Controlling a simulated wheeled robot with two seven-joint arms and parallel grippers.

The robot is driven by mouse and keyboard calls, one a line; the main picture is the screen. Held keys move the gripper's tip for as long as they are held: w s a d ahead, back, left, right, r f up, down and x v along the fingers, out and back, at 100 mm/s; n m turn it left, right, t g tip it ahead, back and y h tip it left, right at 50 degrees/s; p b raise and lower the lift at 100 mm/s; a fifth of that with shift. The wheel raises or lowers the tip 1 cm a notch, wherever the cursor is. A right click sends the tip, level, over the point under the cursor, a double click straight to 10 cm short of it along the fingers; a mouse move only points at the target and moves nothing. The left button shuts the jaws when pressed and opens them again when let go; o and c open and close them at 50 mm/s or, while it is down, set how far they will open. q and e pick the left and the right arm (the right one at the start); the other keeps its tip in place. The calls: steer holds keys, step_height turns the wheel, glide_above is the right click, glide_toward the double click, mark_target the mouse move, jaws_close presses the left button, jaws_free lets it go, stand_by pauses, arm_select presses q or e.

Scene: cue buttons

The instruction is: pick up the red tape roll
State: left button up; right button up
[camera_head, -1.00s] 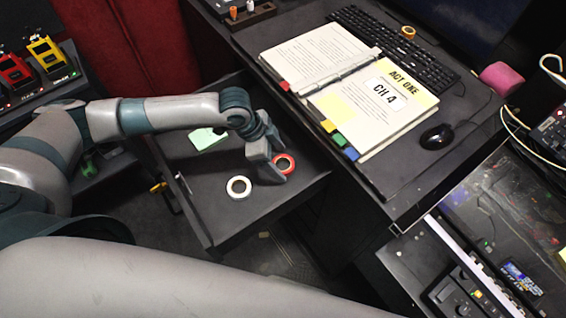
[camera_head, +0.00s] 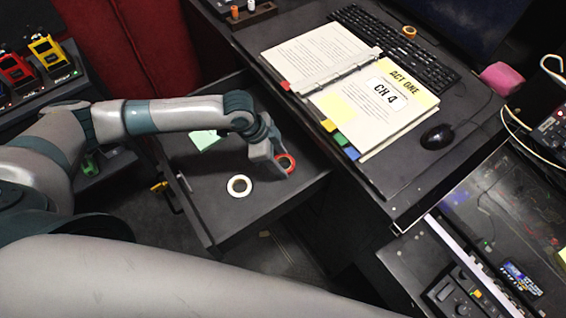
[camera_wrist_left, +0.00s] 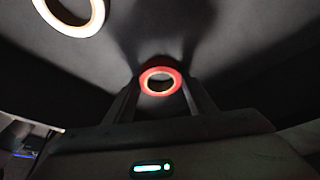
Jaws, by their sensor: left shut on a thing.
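The red tape roll (camera_head: 287,161) is at the right part of the open drawer (camera_head: 262,216), partly hidden by my left gripper in the head view. My left gripper (camera_head: 283,170) reaches down into the drawer at the roll. In the left wrist view the red roll (camera_wrist_left: 160,81) sits between the tips of my left gripper's two fingers (camera_wrist_left: 162,92), which are shut on it. I cannot tell whether the roll is clear of the drawer floor. My right gripper is not in view.
A white tape roll (camera_head: 239,186) lies in the drawer left of the gripper, and also shows in the left wrist view (camera_wrist_left: 72,14). A green note pad (camera_head: 204,139) lies farther back. The desk with an open binder (camera_head: 366,105) borders the drawer on the right.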

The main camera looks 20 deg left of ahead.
arm_select(q)
steer(key=shift+r, duration=0.1)
